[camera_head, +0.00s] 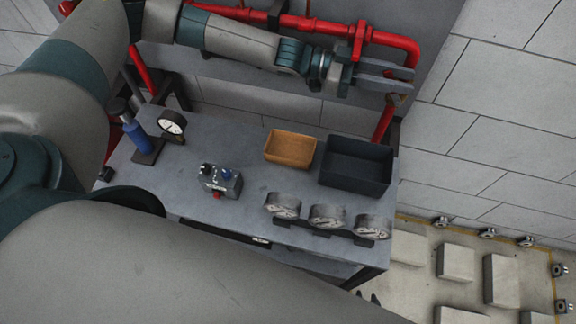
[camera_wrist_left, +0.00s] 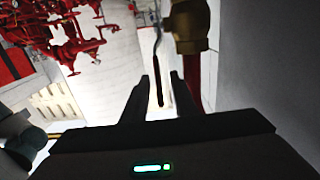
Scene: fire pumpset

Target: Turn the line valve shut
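The line valve is a brass body (camera_wrist_left: 190,25) with a thin dark lever (camera_wrist_left: 158,75) hanging from it in the left wrist view. In the head view the valve (camera_head: 396,101) sits on the red pipe at the right, just below my left gripper's fingers. My left gripper (camera_head: 411,79) is open, its fingers pointing right. In the wrist view the lever's lower end shows in the gap between the left gripper's fingertips (camera_wrist_left: 159,82), with space on both sides; contact is not visible. Two dark tips beside my large arm link may be my right gripper, mostly hidden.
A red pipe (camera_head: 290,20) runs along the wall behind my left arm.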

